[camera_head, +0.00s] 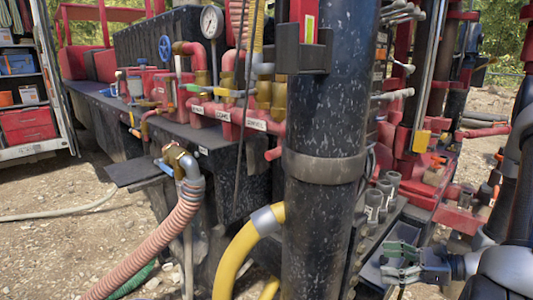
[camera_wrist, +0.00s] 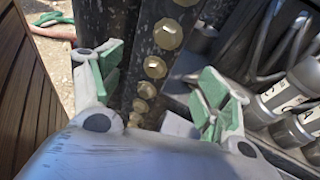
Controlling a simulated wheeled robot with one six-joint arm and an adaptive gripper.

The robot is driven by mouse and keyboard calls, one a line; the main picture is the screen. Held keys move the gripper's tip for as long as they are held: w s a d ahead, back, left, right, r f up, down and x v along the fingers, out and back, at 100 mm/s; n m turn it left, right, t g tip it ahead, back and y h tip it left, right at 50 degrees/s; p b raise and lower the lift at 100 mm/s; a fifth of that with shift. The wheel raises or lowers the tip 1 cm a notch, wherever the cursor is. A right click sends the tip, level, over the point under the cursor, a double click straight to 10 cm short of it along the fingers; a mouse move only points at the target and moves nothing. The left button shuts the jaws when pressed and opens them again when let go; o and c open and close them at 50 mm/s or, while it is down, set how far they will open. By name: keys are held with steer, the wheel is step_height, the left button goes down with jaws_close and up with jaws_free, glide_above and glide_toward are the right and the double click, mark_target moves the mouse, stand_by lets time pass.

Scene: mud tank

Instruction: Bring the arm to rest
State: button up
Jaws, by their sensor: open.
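My gripper (camera_head: 400,262) is at the lower right of the head view, with green pads on its fingers. It is just right of the thick black column and beside a grey tray. In the wrist view my gripper (camera_wrist: 160,88) has its two green-padded fingers spread wide apart with nothing between them. A dark beam with a row of brass bolts (camera_wrist: 154,67) lies behind the gap. I cannot tell how close the fingertips are to it.
The black column (camera_head: 325,150) fills the middle. Grey labelled cylinders (camera_head: 374,205) stand close by; they also show in the wrist view (camera_wrist: 280,98). A yellow hose (camera_head: 236,252) and a pink hose (camera_head: 150,250) hang at left. Open gravel (camera_head: 50,205) lies at the left.

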steer(key=s+d+r+n+g+h, duration=0.4)
steer(key=s+r+n+g+h, duration=0.45)
steer(key=s+n, duration=0.5)
step_height(320, 180, up, 18)
steer(key=a+n+t+h, duration=0.1)
steer(key=n+t+h, duration=0.4)
steer(key=n, duration=0.4)
steer(key=shift+w+n+t, duration=0.25)
steer(key=shift+n+t, duration=0.1)
